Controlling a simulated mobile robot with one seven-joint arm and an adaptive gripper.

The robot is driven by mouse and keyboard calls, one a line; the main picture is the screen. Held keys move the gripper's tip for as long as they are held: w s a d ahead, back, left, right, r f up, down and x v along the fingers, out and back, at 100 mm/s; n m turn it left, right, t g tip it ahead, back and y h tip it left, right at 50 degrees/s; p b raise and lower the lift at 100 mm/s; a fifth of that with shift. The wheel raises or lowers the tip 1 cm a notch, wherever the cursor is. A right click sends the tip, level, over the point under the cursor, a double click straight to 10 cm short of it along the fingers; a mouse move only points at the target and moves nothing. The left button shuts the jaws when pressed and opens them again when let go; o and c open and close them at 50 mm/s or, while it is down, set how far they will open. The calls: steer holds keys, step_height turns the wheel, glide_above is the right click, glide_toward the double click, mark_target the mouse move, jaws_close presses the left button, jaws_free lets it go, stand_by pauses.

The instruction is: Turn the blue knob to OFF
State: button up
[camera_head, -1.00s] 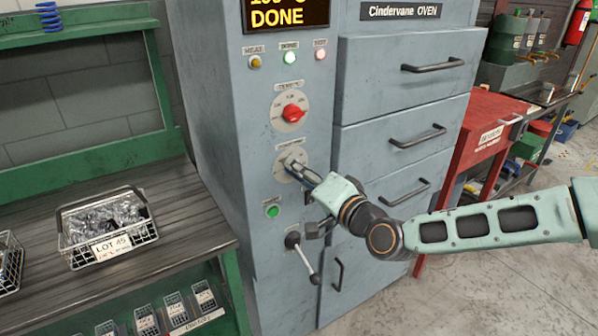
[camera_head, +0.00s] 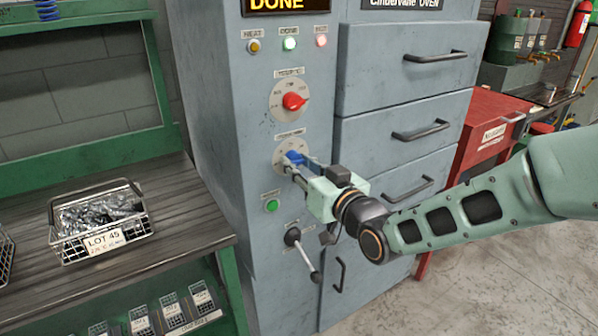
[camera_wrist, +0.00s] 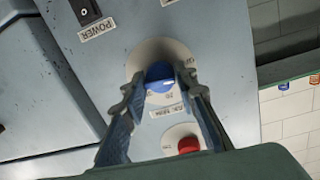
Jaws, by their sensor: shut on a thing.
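The blue knob (camera_head: 293,158) sits on a round pale dial on the oven's grey control column, below the red knob (camera_head: 294,102). My gripper (camera_head: 291,164) reaches it from the right, with its fingers closed around the knob's sides. In the wrist view, the blue knob (camera_wrist: 160,73) shows between the two fingertips of my gripper (camera_wrist: 160,82). The fingers and the angle hide most of the dial markings, so I cannot read where the knob points.
A green button (camera_head: 271,206) and a lever (camera_head: 304,254) are below the dial. Drawers with handles (camera_head: 435,56) are to the right. A wire basket labelled LOT 45 (camera_head: 104,242) stands on the left bench. The wrist view shows a POWER switch (camera_wrist: 86,11).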

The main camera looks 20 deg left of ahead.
steer(key=shift+n+b, duration=1.3)
steer(key=shift+n, duration=0.3)
steer(key=shift+r, duration=0.1)
steer(key=o, duration=1.2)
steer(key=shift+a, duration=0.1)
steer(key=shift+c, duration=0.2)
